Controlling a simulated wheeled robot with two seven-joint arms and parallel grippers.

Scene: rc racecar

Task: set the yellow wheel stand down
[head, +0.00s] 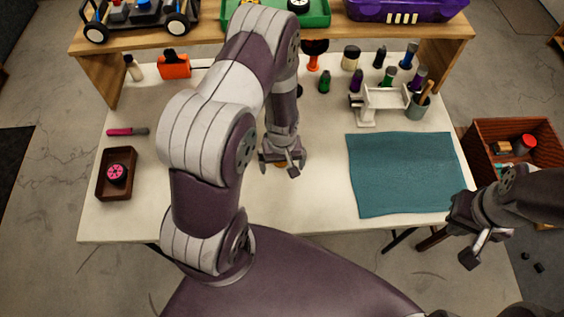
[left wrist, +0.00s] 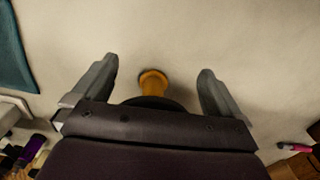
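The yellow wheel stand (left wrist: 153,82) is on the pale tabletop in the left wrist view, between the two fingers with a gap on each side. A dark rounded shape hides its nearer part. In the head view only a bit of it (head: 281,164) shows under my left gripper (head: 279,160). That gripper points down close over the table, and its fingers are spread in the left wrist view (left wrist: 153,88). My right gripper (head: 484,248) hangs off the table's front right edge, its fingers apart with nothing seen between them.
A teal mat (head: 405,173) lies right of my left gripper. A brown tray (head: 104,187) with a pink wheel (head: 116,173) is at the left. Bottles, a white stand (head: 382,98) and a cup (head: 418,106) stand at the back right. The front table middle is clear.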

